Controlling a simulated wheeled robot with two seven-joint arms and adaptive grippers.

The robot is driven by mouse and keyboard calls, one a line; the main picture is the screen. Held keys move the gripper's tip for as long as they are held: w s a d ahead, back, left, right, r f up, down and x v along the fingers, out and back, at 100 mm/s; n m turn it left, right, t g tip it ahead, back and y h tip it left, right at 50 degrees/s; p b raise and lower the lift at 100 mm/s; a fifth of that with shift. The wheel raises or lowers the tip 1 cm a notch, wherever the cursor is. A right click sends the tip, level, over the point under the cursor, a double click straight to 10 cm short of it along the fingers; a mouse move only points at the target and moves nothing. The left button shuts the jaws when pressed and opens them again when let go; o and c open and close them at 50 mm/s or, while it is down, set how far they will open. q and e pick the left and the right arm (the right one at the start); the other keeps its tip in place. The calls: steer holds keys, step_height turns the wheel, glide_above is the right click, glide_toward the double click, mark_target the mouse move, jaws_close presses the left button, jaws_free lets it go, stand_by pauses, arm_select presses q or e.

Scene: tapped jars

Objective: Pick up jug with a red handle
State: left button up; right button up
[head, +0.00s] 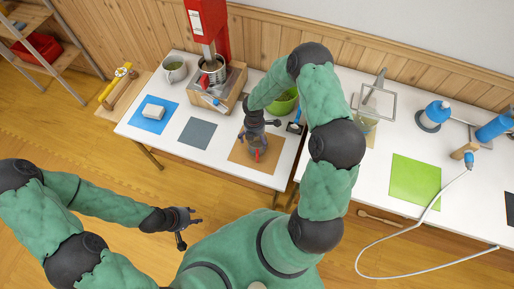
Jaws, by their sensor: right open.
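The jug with a red handle (257,156) stands on the brown mat (238,156) at the front right of the left white table. Its red handle shows on the front side, and much of its body is hidden under my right gripper. My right gripper (257,133) points down directly over the jug with its fingers spread open. I cannot tell whether the fingers touch the jug. My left gripper (190,231) is open and empty, in front of the table and above the wooden floor.
A green bowl (284,104) stands close behind my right gripper. A wooden box with a pot (213,68) under a red dispenser (207,20) is further back. A grey mat (198,132) and a blue mat (148,124) with a white block lie left. A green mat (415,182) lies right.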

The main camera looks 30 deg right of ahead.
mark_target(257, 145)
steer(key=f, duration=0.1)
steer(key=f+b, duration=0.1)
steer(key=f, duration=0.1)
steer(key=f+b, duration=0.1)
steer(key=f, duration=0.1)
steer(key=shift+s+d+f, duration=0.1)
steer(key=shift+s+d, duration=0.15)
steer(key=shift+s, duration=0.05)
steer(key=c, duration=1)
